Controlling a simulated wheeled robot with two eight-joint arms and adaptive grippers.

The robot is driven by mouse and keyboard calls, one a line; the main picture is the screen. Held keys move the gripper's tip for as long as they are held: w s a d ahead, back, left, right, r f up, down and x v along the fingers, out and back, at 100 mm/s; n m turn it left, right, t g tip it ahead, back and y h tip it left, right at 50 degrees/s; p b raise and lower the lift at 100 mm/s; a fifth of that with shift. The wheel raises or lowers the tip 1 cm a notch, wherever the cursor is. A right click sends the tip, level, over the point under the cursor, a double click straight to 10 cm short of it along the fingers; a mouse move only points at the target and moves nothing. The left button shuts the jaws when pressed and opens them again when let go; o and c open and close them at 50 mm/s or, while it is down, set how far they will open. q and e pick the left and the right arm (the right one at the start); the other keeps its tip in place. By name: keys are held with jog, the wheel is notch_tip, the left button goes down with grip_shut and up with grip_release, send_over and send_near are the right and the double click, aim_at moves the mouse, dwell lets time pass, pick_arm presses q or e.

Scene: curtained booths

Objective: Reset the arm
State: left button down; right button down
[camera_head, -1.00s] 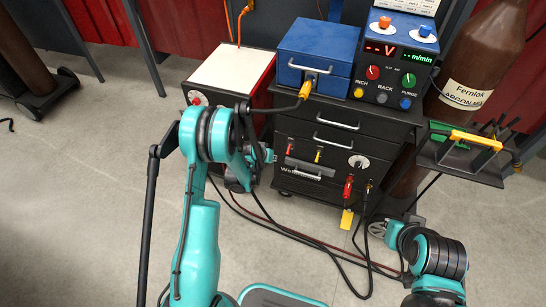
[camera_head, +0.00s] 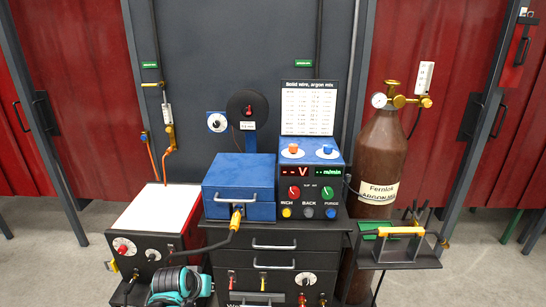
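The rest of both arms is below the picture or hidden.
A dark drawer cabinet (camera_head: 274,262) carries a blue box (camera_head: 239,186) and a control panel (camera_head: 311,190). A white-topped box (camera_head: 152,222) stands left, a brown argon cylinder (camera_head: 380,153) right, with a tool shelf (camera_head: 398,255) before it. Open floor shows at the far left.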

pick_arm(q)
jog(key=s+r, duration=0.2)
jog(key=s, duration=0.7)
jog(key=s+d+r+y, duration=0.1)
jog(key=s+r, duration=0.2)
jog(key=s, duration=0.7)
jog(key=shift+s, duration=0.15)
jog(key=shift+d, duration=0.1)
